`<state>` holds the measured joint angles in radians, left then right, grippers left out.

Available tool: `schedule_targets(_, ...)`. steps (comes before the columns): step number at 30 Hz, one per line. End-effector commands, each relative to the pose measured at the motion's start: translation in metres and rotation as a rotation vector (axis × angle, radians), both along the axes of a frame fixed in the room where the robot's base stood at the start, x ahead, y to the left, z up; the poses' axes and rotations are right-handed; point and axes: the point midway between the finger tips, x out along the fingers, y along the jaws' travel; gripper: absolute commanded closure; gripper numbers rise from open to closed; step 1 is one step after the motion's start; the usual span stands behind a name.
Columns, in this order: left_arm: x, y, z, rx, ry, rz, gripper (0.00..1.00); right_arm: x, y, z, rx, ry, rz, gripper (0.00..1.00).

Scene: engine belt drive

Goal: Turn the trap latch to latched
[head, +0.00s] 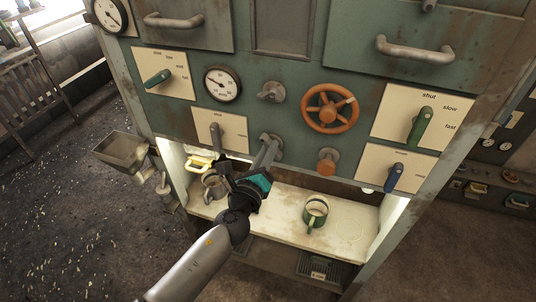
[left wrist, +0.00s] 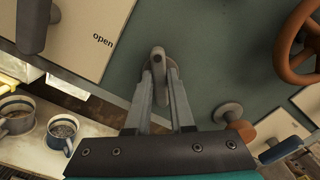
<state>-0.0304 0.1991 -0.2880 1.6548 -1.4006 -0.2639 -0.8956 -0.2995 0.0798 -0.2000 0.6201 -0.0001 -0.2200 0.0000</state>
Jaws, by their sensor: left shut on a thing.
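A small grey lever on a round base (left wrist: 158,58) stands out from the green panel. I take it for the trap latch, but no label on it is readable. My left gripper (head: 268,150) is shut on this grey lever; in the left wrist view both fingers (left wrist: 160,82) close around it from below. In the head view the lever (head: 271,138) is partly hidden by the fingers. Its exact turn angle is hard to tell. My right gripper is not in view.
A grey lever on a cream plate (head: 238,130) is close on the left. An orange wheel (head: 329,108) and an orange knob (head: 327,161) are to the right. Below, a pale shelf (head: 280,200) holds a green mug (head: 315,212) and a grey mug (head: 213,190).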

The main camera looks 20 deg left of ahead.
Motion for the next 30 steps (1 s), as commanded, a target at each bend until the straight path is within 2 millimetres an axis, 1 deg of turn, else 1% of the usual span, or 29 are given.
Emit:
schedule_targets(1,0.000,0.000,-0.002,-0.047,0.001,0.001,1.00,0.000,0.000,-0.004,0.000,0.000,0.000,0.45)
schedule_targets(6,0.000,0.000,-0.002,-0.211,0.008,0.001,1.00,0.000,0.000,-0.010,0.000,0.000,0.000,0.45)
schedule_targets(18,0.000,0.001,-0.003,-0.582,0.020,0.000,1.00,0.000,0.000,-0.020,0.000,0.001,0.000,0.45)
schedule_targets(24,0.000,0.001,-0.003,-0.735,0.026,0.001,1.00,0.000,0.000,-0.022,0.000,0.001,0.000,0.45)
schedule_targets(30,0.000,0.002,-0.003,-0.842,0.030,0.002,1.00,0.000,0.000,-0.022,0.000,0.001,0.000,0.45)
